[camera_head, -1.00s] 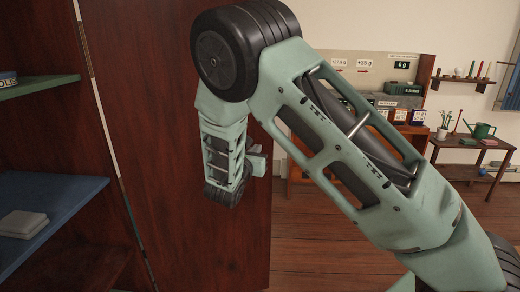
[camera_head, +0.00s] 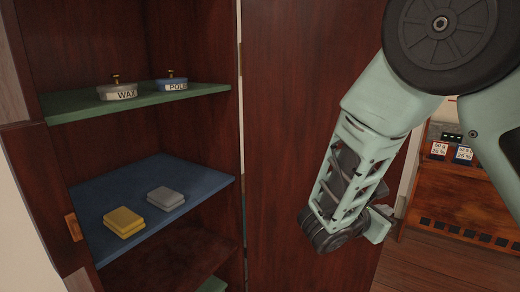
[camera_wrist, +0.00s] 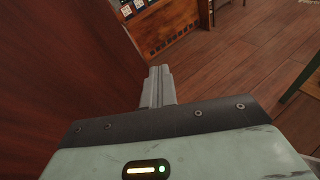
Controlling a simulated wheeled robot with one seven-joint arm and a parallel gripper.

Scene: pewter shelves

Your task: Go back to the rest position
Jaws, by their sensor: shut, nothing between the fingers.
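My gripper (camera_wrist: 158,86) shows in the wrist view with its two fingers together and nothing between them. It points out over the wooden floor, beside a dark red-brown wooden panel (camera_wrist: 60,70). In the head view my arm hangs bent at the right, in front of the same panel (camera_head: 290,120). The gripper end there is mostly hidden behind my wrist, low at the right. It is apart from the shelves.
An open cabinet at the left has a green shelf (camera_head: 70,105) with a WAX tin (camera_head: 118,92) and a POLI-labelled tin (camera_head: 171,85). Its blue shelf (camera_head: 110,190) holds a yellow block (camera_head: 124,222) and a grey block (camera_head: 166,198). A wooden bench (camera_head: 460,190) stands behind my arm.

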